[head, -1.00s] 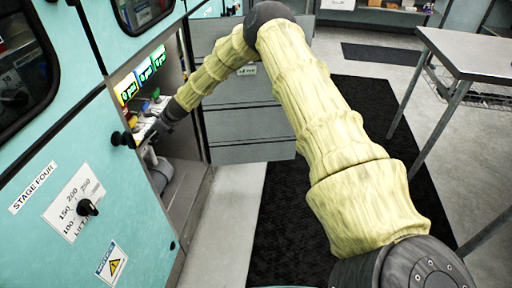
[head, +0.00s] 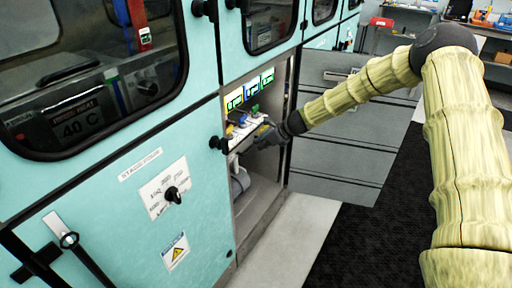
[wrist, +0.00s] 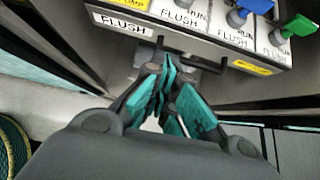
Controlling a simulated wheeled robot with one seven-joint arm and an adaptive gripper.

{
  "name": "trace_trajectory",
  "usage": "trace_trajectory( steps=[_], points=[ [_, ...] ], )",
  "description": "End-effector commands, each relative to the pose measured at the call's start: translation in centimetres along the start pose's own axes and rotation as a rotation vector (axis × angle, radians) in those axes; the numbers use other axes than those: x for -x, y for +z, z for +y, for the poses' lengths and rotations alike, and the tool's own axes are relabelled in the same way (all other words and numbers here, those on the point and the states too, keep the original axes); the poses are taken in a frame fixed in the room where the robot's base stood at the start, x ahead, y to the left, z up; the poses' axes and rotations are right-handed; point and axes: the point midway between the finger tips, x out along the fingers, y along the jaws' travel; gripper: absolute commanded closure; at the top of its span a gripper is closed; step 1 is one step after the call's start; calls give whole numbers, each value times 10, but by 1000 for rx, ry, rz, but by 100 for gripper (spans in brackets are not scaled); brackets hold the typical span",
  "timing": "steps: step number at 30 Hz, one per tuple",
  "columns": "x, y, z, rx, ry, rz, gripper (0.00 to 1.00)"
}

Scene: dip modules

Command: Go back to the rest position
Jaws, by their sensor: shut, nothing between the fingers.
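My gripper (head: 264,137) is at the open bay of the teal machine in the head view, low at the front of the valve panel, and small there. In the wrist view its teal-padded fingers (wrist: 166,82) are shut and empty, just below the panel's front edge. The valve panel (wrist: 190,40) has FLUSH and RUN labels, with a blue lever (wrist: 256,6) and a green lever (wrist: 299,27) at the upper right. A dark bracket or handle lies close behind the fingertips; I cannot tell whether they touch it.
The bay's side walls are close around my gripper. A grey drawer front (head: 345,125) is right of the bay. A black floor mat (head: 370,245) lies below my arm.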

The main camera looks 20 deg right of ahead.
Motion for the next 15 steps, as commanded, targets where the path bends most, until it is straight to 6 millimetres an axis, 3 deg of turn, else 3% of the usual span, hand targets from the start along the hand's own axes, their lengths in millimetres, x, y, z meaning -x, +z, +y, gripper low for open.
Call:
trace_trajectory(
  steps=[4, 10, 13, 15],
  points=[
    [14, 0, -1, 0, -1, 0, 100],
    [21, -3, 3, 7, 2, 7, 100],
    [14, -18, 16, 53, 9, 40, 100],
    [5, -38, 33, 118, 17, 85, 100]
  ],
)
